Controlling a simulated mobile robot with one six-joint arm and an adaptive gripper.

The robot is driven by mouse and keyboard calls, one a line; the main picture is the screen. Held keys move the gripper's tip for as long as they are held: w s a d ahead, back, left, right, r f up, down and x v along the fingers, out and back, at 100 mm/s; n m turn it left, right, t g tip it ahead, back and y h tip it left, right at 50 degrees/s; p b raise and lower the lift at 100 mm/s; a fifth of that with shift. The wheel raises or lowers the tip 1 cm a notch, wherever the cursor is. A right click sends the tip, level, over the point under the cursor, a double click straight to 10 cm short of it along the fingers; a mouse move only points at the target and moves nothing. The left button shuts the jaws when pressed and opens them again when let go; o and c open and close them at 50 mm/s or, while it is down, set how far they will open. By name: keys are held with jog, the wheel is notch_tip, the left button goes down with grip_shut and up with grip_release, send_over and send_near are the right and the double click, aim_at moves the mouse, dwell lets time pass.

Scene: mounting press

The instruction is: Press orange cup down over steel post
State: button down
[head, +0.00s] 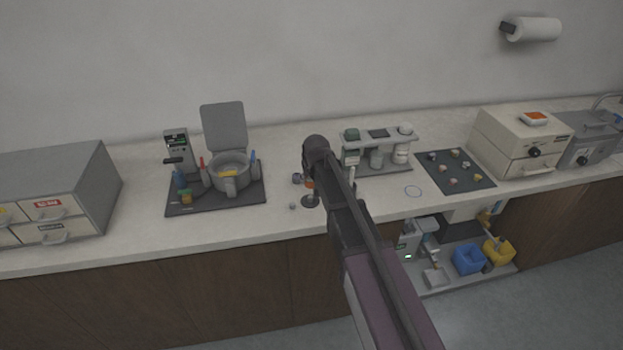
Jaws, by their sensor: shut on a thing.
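A small orange cup (310,184) shows just below the end of my arm, over the worktop near its front edge. My gripper (308,179) is at the cup and shut on it; my wrist and arm hide most of the fingers. A small dark round base (311,201) is on the worktop directly below the cup. The steel post itself is too small and too covered to make out, so I cannot tell whether the cup touches it or is around it.
A dark mat with a lidded pot (229,171) is to the left. A grey stand with jars (377,155) is close on the right, then a dark mat with several small pieces (442,178). A tiny round piece (292,206) lies left of the base.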

aim_at(310, 196)
jog(key=shift+f+b, duration=2.15)
jog(key=shift+f, duration=0.25)
jog(key=shift+s+f+b, duration=0.1)
jog(key=shift+f+b, duration=1.15)
dwell(0.5)
jog(key=shift+c, duration=0.6)
grip_release()
jog(key=shift+o, duration=0.6)
jog(key=shift+r, duration=0.15)
jog(key=shift+s+r+p, duration=0.1)
jog(key=shift+r+p, duration=3.85)
jog(key=shift+p, duration=0.15)
